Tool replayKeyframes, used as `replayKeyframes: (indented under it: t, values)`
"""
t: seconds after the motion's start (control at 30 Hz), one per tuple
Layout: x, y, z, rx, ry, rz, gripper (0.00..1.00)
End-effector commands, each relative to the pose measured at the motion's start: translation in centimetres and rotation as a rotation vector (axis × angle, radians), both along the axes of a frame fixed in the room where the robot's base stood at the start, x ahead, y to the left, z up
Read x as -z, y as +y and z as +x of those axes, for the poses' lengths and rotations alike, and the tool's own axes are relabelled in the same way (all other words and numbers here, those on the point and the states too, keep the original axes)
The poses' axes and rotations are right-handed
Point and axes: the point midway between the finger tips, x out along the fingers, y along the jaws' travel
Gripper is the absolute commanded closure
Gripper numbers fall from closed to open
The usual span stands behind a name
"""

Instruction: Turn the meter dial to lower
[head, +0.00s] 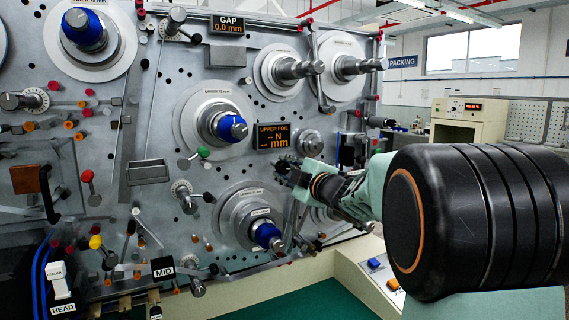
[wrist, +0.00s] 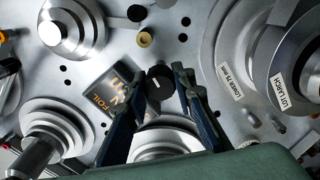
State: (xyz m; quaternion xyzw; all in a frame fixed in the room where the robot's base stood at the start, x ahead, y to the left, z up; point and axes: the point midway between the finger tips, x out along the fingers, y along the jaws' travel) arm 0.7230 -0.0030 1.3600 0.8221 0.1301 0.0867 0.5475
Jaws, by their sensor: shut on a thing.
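The meter dial is a small black round knob (wrist: 159,96) with a short white mark on its face, seen in the wrist view on the grey panel beside the display. My gripper (wrist: 161,92) is shut on this knob, with one dark finger on each side of it. In the head view my gripper (head: 285,172) reaches in from the right to the panel just below the display and hides the knob. The black display (head: 276,135) reads UPPER FOIL in orange, with N and mm below. It also shows tilted in the wrist view (wrist: 108,92).
A blue-capped spindle (head: 232,128) juts out left of my gripper, and another (head: 267,236) below it. A bare metal knob (head: 311,143) sits close to the right. Several pegs and rollers crowd the panel (head: 235,75). A white console (head: 350,266) stands below my arm.

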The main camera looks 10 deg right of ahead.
Motion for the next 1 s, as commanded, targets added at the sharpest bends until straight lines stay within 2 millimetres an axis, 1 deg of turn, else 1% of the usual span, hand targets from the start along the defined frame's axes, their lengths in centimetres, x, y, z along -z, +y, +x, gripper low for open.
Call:
replayKeyframes:
  t: [0.03,0.2,0.5,0.7,1.0]
  values:
    - [-0.37,-0.02,0.02,0.0,0.011,0.038,1.0]
    - [-0.33,-0.01,0.0,0.0,0.051,0.161,1.0]
    - [-0.26,0.03,0.0,-0.001,0.095,0.302,1.0]
    - [-0.21,0.04,0.01,-0.001,0.108,0.341,1.0]
    - [-0.17,0.05,0.0,-0.001,0.111,0.352,1.0]
